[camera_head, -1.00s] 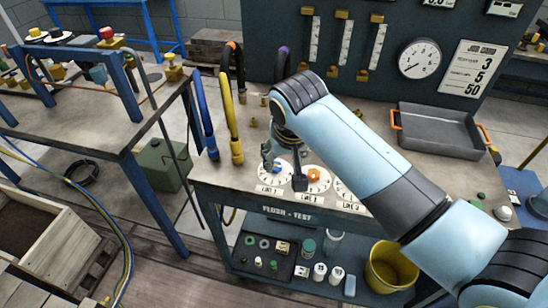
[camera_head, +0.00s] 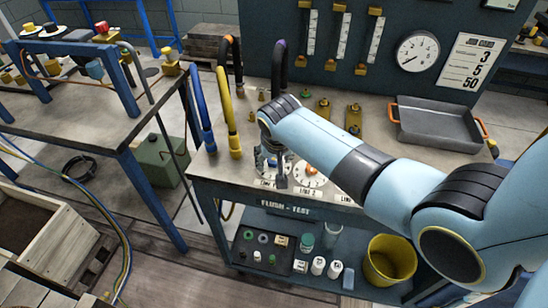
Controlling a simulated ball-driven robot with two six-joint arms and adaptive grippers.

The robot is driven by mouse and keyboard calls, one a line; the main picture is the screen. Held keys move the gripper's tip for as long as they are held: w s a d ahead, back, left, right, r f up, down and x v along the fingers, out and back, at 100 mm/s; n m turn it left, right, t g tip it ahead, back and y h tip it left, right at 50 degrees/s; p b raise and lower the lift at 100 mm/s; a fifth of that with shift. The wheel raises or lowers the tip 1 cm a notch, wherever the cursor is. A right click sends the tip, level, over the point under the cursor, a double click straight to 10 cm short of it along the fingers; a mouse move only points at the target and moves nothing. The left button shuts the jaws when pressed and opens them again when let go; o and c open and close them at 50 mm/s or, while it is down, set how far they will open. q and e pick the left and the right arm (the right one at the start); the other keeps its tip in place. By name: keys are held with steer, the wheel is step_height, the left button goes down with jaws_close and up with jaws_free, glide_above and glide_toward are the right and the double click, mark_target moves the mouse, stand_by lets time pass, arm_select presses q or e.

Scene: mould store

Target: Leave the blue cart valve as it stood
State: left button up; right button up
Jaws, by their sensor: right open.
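The blue valve (camera_head: 272,164) is a small knob on the white dial at the left of the cart's front edge, above the label LINE 1. My right gripper (camera_head: 272,168) is open and over this dial, with its dark fingers around or just beside the knob. They hide much of it, so I cannot tell its exact angle or whether they touch it. An orange knob (camera_head: 311,169) sits on the LINE 2 dial (camera_head: 314,182) just to the right. The LINE 3 dial is hidden behind my right arm. My left gripper is not in view.
Blue (camera_head: 204,125) and yellow (camera_head: 231,125) hoses stand left of the dials. A grey tray (camera_head: 437,125) with orange handles is at the right. A round gauge (camera_head: 417,52) is on the back panel. A yellow bucket (camera_head: 389,262) stands on the lower shelf.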

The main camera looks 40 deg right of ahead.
jaws_close()
steer(key=shift+d+r+n+p, duration=0.1)
steer(key=shift+n+p, duration=0.4)
steer(key=shift+p, duration=0.15)
jaws_free()
